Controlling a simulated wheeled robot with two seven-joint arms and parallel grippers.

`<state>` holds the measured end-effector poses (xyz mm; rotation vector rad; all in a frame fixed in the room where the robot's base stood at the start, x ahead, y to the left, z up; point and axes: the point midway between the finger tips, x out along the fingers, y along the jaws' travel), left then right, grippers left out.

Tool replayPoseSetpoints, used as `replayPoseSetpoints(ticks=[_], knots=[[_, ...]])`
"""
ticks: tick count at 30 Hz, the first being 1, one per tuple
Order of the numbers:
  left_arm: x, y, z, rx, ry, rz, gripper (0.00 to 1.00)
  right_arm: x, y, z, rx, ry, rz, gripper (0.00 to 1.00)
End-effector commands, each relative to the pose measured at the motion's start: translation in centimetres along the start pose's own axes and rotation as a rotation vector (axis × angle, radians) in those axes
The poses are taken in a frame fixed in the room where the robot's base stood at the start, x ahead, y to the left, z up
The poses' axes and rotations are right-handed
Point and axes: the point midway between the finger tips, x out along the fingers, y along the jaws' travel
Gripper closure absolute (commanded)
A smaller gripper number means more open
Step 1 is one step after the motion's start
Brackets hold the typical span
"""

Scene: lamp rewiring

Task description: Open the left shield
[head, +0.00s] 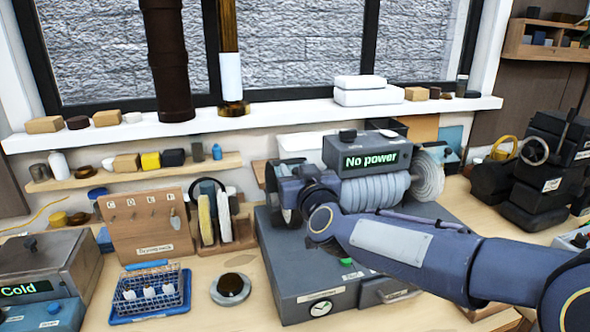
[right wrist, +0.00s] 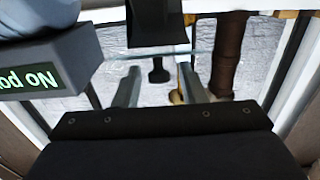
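The grey machine with a "No power" display (head: 370,160) stands on a large grey base. My right arm reaches across its front, and my right gripper (head: 282,186) is at the machine's left end, largely hidden behind my own wrist. In the right wrist view its two fingers (right wrist: 158,82) are apart, with a small black knob (right wrist: 158,74) showing between them; I see no contact. A thin, pale, clear edge (right wrist: 150,54) crosses above the fingers, perhaps part of the left shield. The shield itself is mostly hidden in the head view. My left gripper is out of view.
A grey box reading "Cold" (head: 45,265) is at far left. Black equipment (head: 535,170) stands at right.

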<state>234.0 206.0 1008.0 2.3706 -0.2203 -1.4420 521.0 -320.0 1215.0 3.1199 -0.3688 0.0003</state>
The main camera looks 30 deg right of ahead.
Motion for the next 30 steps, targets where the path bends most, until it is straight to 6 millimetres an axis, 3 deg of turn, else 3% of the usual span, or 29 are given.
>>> replayPoseSetpoints(ticks=[11, 19, 30], knots=[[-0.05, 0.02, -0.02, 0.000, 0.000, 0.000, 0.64, 0.71, 0.01, 0.03, 0.000, 0.000, 0.000, 0.64], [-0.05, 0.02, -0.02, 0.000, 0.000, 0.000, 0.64, 0.69, 0.00, 0.03, 0.000, 0.000, 0.000, 0.99], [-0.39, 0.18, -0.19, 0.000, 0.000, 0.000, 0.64, 0.79, 0.52, -0.22, 0.000, -0.011, 0.002, 1.00]])
